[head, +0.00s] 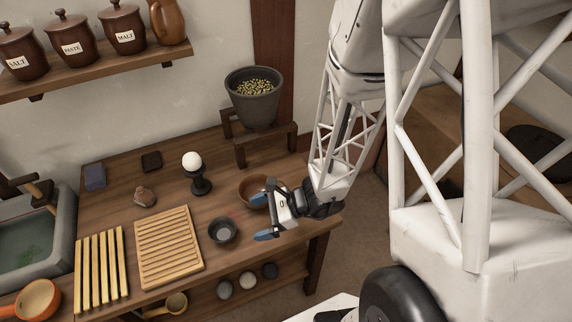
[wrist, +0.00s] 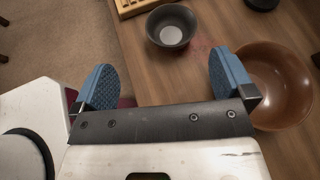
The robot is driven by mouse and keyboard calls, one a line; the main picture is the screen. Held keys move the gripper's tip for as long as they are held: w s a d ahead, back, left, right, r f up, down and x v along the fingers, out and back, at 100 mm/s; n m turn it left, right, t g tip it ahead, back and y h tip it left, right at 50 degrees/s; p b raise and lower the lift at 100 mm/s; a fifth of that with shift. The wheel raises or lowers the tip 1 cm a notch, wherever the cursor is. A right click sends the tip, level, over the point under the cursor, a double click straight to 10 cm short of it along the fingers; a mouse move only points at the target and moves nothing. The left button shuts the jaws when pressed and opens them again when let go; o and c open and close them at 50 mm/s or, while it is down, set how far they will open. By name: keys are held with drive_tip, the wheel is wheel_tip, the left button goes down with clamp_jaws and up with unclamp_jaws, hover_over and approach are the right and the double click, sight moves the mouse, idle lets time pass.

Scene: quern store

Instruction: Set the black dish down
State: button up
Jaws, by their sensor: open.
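The black dish (head: 223,231) is a small dark bowl with a pale disc in its bottom. It stands upright on the wooden table, right of the slatted wooden board. In the wrist view the black dish (wrist: 172,26) lies beyond the fingertips, at the top middle. My gripper (head: 266,213) is open with blue finger pads apart, to the right of the dish in the head view and not touching it. In the wrist view nothing is between the fingers of my gripper (wrist: 160,85).
A brown bowl (head: 254,190) sits close behind my gripper; in the wrist view this bowl (wrist: 272,85) is beside the right finger. A white egg on a black stand (head: 200,182), a slatted board (head: 169,248) and a grain pot on a riser (head: 254,105) stand nearby.

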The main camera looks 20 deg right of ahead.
drive_tip(key=s+d+r+n+h, duration=0.1)
drive_tip(key=r+n+h, duration=0.3)
drive_tip(key=r, duration=0.5)
drive_tip(key=s+d+r+n+h, duration=0.2)
drive_tip(key=s+r+n+h, duration=0.2)
drive_tip(key=r+n, duration=0.5)
drive_tip(key=s+d+r+n+g+h, duration=0.1)
drive_tip(key=s+d+r+n+h, duration=0.1)
drive_tip(key=r+n, duration=0.5)
drive_tip(key=shift+s+r+h, duration=0.75)
drive_tip(key=shift+r+h, duration=0.65)
drive_tip(key=shift+r, duration=0.85)
